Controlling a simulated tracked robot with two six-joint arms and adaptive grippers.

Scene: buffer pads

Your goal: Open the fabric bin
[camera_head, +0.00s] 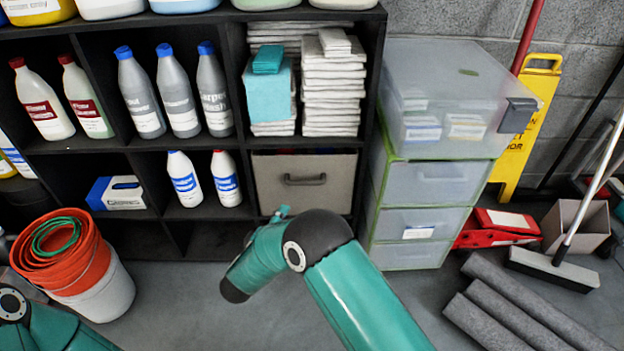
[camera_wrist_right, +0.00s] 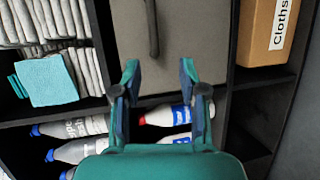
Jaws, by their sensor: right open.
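The fabric bin (camera_head: 305,184) is grey-beige and sits shut in a shelf compartment below stacked cloths, its dark handle (camera_head: 305,180) across its front. In the right wrist view the bin front (camera_wrist_right: 195,40) fills the upper middle, with the handle (camera_wrist_right: 153,30) upright in the picture. My right gripper (camera_wrist_right: 160,80) is open and empty there. Its fingers point at the bin front, and the handle lies ahead of the gap between them, not held. In the head view my right arm hides most of this gripper. My left arm shows at bottom left; its gripper is out of view.
The black shelf (camera_head: 205,148) holds several bottles left of the bin. A clear drawer stack (camera_head: 430,185) stands close on its right. Orange and white buckets (camera_head: 95,290) are at left, grey rolls (camera_head: 520,310) at right. A Cloths box (camera_wrist_right: 270,30) shows in the wrist view.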

